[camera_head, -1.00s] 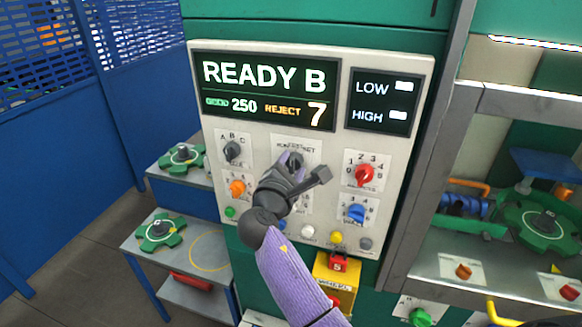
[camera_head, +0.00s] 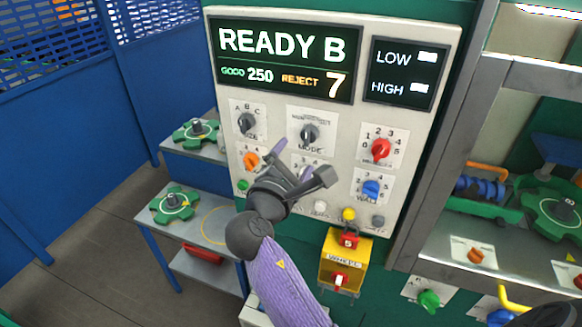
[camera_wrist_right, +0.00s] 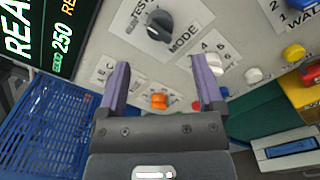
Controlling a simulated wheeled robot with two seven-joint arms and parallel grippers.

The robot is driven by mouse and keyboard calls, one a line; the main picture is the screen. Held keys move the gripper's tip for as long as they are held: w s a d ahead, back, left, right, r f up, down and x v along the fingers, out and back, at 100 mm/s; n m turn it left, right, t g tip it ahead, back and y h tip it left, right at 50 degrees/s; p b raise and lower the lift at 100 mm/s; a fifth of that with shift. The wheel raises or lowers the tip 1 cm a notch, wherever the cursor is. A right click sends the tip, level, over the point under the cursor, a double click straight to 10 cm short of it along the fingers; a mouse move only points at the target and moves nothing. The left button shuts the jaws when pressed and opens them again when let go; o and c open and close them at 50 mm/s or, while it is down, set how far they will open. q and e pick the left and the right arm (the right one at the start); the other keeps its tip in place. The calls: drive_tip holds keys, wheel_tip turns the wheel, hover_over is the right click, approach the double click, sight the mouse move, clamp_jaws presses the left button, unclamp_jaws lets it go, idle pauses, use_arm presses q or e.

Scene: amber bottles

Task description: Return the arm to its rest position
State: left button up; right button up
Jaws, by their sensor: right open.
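My right gripper (camera_head: 306,164) is in front of the control panel (camera_head: 285,118), below the black MODE knob (camera_head: 310,133). In the wrist view its two purple fingers (camera_wrist_right: 164,85) are apart with nothing between them, and the MODE knob (camera_wrist_right: 159,25) stands clear beyond them. My right arm (camera_head: 283,285) comes up from the bottom of the head view and hides part of the lower panel. A dark shape at the bottom right corner of the head view is cut off. My left gripper does not show.
The panel also has a red knob (camera_head: 380,150), a blue knob (camera_head: 371,188) and an orange knob (camera_head: 251,160). A yellow box (camera_head: 343,262) hangs below. Shelves with green wheels (camera_head: 175,204) stand left; a metal frame (camera_head: 440,140) stands right.

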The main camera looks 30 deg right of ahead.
drive_tip(key=v, duration=0.2)
drive_tip(key=shift+s+a, duration=0.2)
drive_tip(key=shift+a, duration=0.05)
drive_tip(key=a+f+y+b, duration=0.2)
drive_tip(key=f+y+b, duration=0.15)
drive_tip(key=f, duration=0.75)
drive_tip(key=a+f+g+y+b, duration=0.15)
drive_tip(key=f+b, duration=0.25)
drive_tip(key=f, duration=0.7)
drive_tip(key=a+f+y+b, duration=0.1)
drive_tip(key=f+y+b, duration=0.2)
drive_tip(key=f, duration=0.8)
drive_tip(key=s+a+f+m+g+y+b, duration=0.1)
drive_tip(key=s+f+b, duration=0.25)
drive_tip(key=f, duration=0.45)
drive_tip(key=s+f+m+g+y+b, duration=0.15)
drive_tip(key=s+f, duration=0.25)
drive_tip(key=f, duration=0.4)
drive_tip(key=s+d+f+m+g+y+b, duration=0.1)
drive_tip(key=s+f+m+g+b, duration=0.2)
drive_tip(key=s+f, duration=1)
drive_tip(key=s+d+f+m+g+y+b, duration=0.1)
drive_tip(key=s+f+m+g+b, duration=0.3)
drive_tip(key=s+f+m+b, duration=0.5)
drive_tip(key=s+f+y, duration=0.1)
drive_tip(key=s+f, duration=0.3)
drive_tip(key=s, duration=0.4)
drive_tip(key=shift+s+d+f, duration=0.25)
drive_tip(key=shift+s+d, duration=0.05)
drive_tip(key=shift+d, duration=0.1)
